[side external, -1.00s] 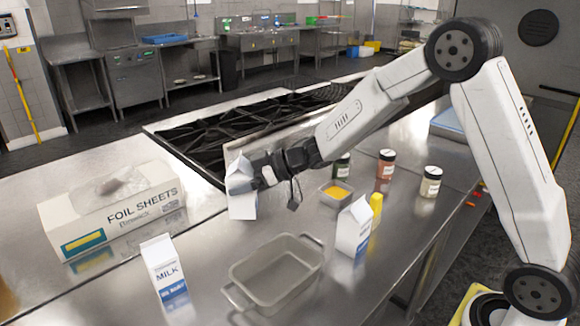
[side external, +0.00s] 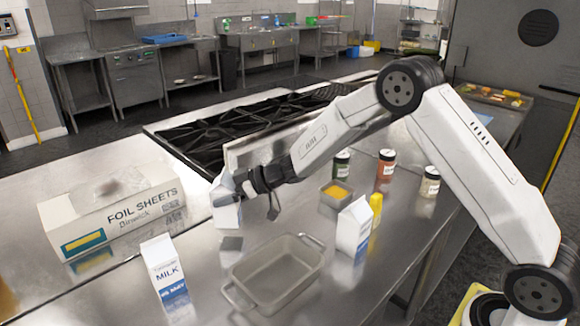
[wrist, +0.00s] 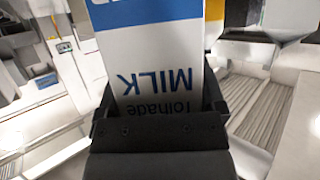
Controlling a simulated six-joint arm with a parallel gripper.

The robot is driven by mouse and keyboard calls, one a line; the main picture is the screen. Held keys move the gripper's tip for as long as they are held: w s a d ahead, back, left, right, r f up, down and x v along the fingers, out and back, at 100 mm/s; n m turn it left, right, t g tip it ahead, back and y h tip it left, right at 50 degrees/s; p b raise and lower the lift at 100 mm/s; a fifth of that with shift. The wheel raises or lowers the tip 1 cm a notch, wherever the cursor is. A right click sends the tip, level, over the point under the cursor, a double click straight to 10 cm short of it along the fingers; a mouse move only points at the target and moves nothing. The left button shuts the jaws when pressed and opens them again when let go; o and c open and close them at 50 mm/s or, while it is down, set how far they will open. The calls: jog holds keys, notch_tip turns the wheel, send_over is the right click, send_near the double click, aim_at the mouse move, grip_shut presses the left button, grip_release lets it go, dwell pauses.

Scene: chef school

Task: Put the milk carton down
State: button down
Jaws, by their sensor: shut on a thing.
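My gripper (side external: 246,186) is shut on a white milk carton (side external: 225,203), held slightly tilted, close above the steel counter. In the wrist view the held milk carton (wrist: 160,60) shows "MILK" upside down between the jaws of my gripper (wrist: 160,115). Its underside in the side view appears near the counter; I cannot tell whether it touches. A second milk carton (side external: 165,271) stands upright at the front left.
A grey baking dish (side external: 240,299) lies on the counter right of the standing milk carton. A foil sheets box (side external: 115,218) is at left. Behind are a small yellow-filled tray (side external: 325,198), a yellow bottle (side external: 376,203), jars (side external: 385,166) and a stove (side external: 235,130).

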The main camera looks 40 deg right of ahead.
jog(key=shift+w+f, duration=0.3)
jog(key=shift+f, duration=1.45)
jog(key=shift+f, duration=0.15)
grip_release()
jog(key=shift+s+d, duration=0.1)
jog(key=v, duration=1.2)
